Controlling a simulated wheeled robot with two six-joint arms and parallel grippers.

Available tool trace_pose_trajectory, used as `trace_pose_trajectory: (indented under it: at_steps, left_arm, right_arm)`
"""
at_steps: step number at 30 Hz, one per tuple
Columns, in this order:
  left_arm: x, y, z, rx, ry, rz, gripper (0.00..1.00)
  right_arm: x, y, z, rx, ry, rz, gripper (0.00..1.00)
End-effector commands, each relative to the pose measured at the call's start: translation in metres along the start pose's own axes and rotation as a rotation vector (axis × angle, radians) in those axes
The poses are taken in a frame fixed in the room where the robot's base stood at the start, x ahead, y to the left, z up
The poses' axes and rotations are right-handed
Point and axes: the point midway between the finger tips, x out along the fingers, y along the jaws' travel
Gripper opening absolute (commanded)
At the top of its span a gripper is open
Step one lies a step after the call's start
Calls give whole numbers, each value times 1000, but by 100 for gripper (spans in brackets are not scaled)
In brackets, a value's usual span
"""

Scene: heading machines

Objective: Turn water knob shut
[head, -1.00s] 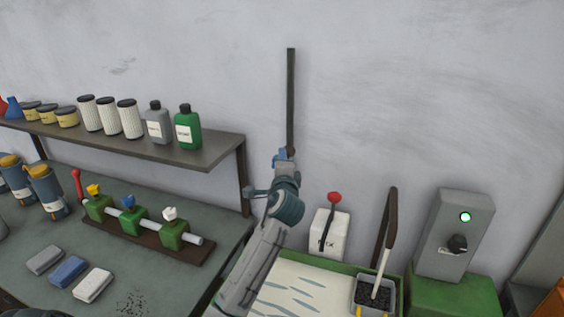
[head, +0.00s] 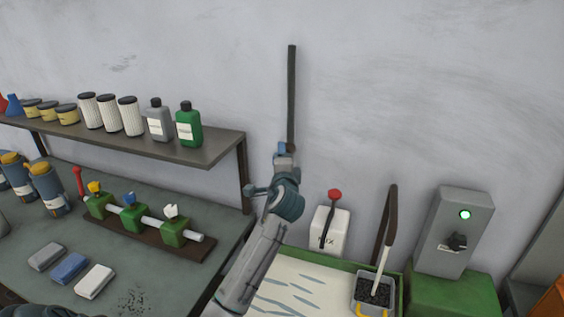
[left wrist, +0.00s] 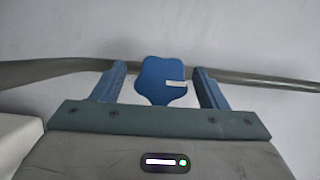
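A blue lobed knob (left wrist: 160,82) with a small white label shows in the left wrist view, in front of a grey pipe (left wrist: 265,84) that crosses the picture. My left gripper (left wrist: 160,90) has one blue finger on each side of the knob. A gap shows between each finger and the knob, so the gripper is open around it. In the head view my left gripper (head: 282,150) is at the foot of the upright dark pipe (head: 291,95) on the wall, and it largely hides the knob. My right gripper is not in view.
A green-framed bin with a white surface (head: 300,290) and a white box with a red-knobbed lever (head: 332,228) stand right of my arm. A shelf (head: 190,152) with bottles and a bench (head: 200,280) with several small valves are at left. The wall above is clear.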

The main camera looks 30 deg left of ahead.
Motion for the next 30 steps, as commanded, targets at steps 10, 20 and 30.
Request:
trace_pose_trajectory:
  at_steps: [10,20,30]
  left_arm:
    - [-26,3,0,-3,2,-2,67]
    - [-90,3,0,-5,1,0,67]
    - [-109,0,1,0,0,0,67]
  right_arm:
    - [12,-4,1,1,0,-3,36]
    - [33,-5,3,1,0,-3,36]
    - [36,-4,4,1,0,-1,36]
